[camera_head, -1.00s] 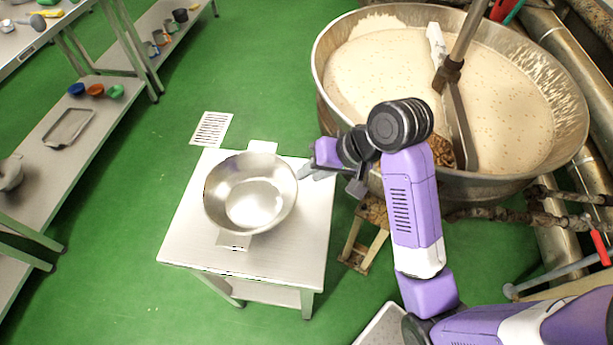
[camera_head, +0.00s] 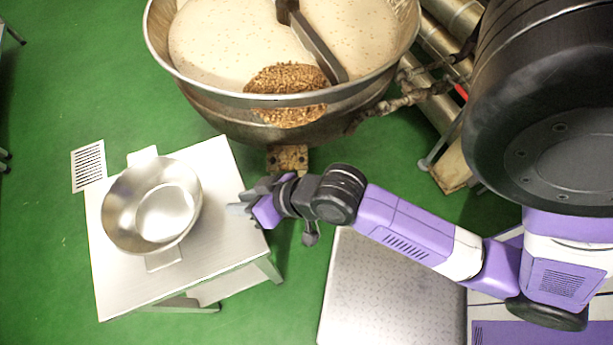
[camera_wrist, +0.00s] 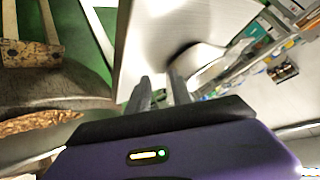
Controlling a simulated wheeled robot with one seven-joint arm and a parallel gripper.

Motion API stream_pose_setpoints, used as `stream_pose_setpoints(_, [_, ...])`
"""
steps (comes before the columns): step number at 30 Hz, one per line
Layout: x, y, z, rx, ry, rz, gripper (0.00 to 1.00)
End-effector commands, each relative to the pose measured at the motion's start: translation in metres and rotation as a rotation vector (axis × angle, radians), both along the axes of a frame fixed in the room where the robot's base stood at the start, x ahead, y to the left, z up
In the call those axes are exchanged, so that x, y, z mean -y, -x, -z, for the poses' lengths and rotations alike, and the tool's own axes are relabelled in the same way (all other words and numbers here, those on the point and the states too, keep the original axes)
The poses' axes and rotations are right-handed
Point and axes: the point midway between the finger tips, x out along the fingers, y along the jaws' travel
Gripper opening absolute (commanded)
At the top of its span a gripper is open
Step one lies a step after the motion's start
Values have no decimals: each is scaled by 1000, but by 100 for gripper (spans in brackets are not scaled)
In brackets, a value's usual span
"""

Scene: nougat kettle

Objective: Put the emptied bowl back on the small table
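The steel bowl (camera_head: 152,205) stands upright on the small table (camera_head: 225,240), and its inside looks empty. Its two flat handles stick out at the far and near sides. My gripper (camera_head: 240,208) is over the table's right edge, to the right of the bowl and apart from it. In the wrist view the two fingers of my gripper (camera_wrist: 161,88) are spread with a gap and nothing between them. The bowl (camera_wrist: 205,66) shows partly beyond the fingertips there, blurred, above the pale tabletop (camera_wrist: 165,35).
The large kettle (camera_head: 225,100) of pale mass, with a heap of brown bits (camera_head: 285,78) at its near rim, stands behind the table. A pale speckled platform (camera_head: 385,290) lies right of the table. Green floor (camera_head: 50,270) is open on the left.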

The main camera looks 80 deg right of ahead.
Motion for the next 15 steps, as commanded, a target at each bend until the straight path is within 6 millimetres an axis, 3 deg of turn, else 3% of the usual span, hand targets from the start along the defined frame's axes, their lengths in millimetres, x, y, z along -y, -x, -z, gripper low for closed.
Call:
stream_pose_setpoints(1, [-6, 18, 0, 18, 35, -17, 26])
stream_pose_setpoints(5, [-14, 52, -15, 103, 140, -61, 26])
stream_pose_setpoints(9, [-23, 89, -42, 201, 251, -123, 26])
stream_pose_setpoints(15, [-35, 129, -86, 326, 371, -209, 26])
